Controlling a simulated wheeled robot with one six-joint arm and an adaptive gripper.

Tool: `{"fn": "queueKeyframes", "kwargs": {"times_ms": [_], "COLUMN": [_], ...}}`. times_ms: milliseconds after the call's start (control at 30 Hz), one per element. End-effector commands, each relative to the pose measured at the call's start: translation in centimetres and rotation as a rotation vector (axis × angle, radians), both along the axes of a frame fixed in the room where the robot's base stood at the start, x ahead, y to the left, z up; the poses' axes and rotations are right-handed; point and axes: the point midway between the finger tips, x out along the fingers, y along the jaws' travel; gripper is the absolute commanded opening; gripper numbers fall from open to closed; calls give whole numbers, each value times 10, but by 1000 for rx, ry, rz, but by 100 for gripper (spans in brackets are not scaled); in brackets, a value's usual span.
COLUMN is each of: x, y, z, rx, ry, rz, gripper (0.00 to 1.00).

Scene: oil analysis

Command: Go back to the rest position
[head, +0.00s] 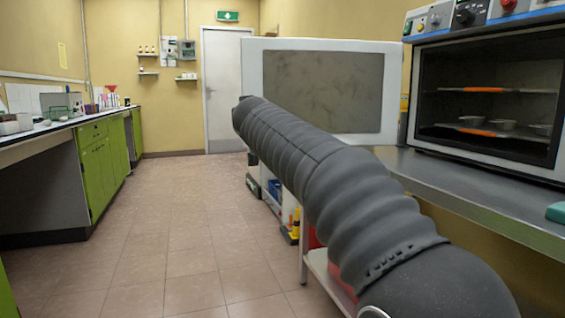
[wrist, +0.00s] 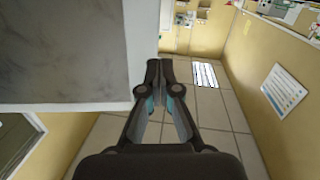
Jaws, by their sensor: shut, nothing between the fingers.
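My gripper (wrist: 159,68) shows in the wrist view with its two fingertips together and nothing between them. It hangs in the air over tiled floor, close beside the edge of a white-framed oven door (wrist: 125,75). In the head view my dark, ribbed arm stretches forward and to the left, in front of the open oven door (head: 322,90). The gripper itself is hidden in the head view.
The oven (head: 490,100) stands open on a steel bench (head: 470,205) at right, with small dishes (head: 502,124) on a shelf inside. Green cabinets (head: 97,165) line the left wall. The tiled floor (head: 185,220) between is clear.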

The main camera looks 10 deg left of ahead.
Motion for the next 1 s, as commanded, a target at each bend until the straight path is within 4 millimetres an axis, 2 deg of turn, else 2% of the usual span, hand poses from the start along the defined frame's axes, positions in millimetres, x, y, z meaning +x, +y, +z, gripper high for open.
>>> {"fn": "queueKeyframes", "kwargs": {"times_ms": [33, 167, 200, 267, 300, 367, 500, 567, 700, 800, 1000], "x": [3, 0, -8, -22, -34, -54, -111, -139, -209, -259, -351], "y": [-1, -10, -16, -33, -46, -69, -126, -150, -201, -231, -276], "z": [-26, -96, -117, -144, -162, -183, -226, -240, -269, -285, -308], "rx": [-40, -145, -178, -224, -253, -288, -346, -355, -359, -339, -255], "ry": [50, 197, 248, 330, 387, 467, 648, 721, 875, 968, 1097], "rz": [-12, -35, -40, -51, -59, -72, -93, -102, -117, -128, -166], "gripper": [0, 0, 0, 0, 0, 0, 0, 0, 0, 0, 0]}}
